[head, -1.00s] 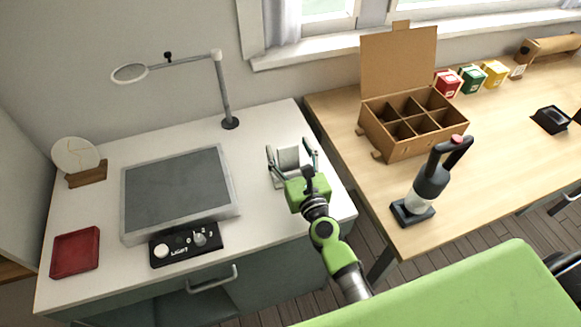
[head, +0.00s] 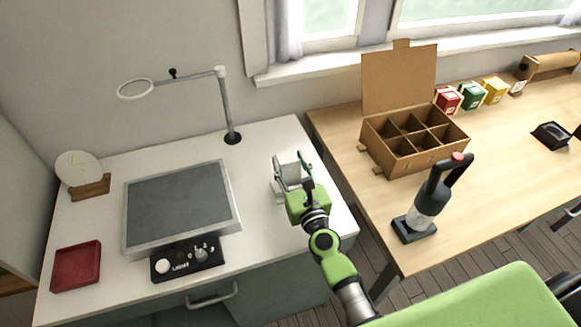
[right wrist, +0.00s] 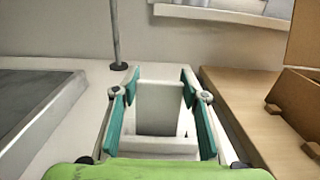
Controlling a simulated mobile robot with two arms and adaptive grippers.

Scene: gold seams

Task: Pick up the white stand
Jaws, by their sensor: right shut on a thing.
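The white stand (head: 291,168) is at the right side of the white worktop, between the fingers of my right gripper (head: 292,174). My right gripper is shut on it, one finger on each side. In the right wrist view the stand (right wrist: 160,92) shows as a pale block with a hollow front and a low bar, between the teal finger pads of the gripper (right wrist: 160,115). I cannot tell whether its base touches the worktop. My left gripper is not in view.
A grey light panel (head: 180,205) with a black control box (head: 187,260) lies left of the stand. A ring lamp (head: 229,110) stands behind. A red tray (head: 76,266) is at far left. A cardboard box (head: 415,137) and a black-handled tool (head: 430,200) are on the wooden table.

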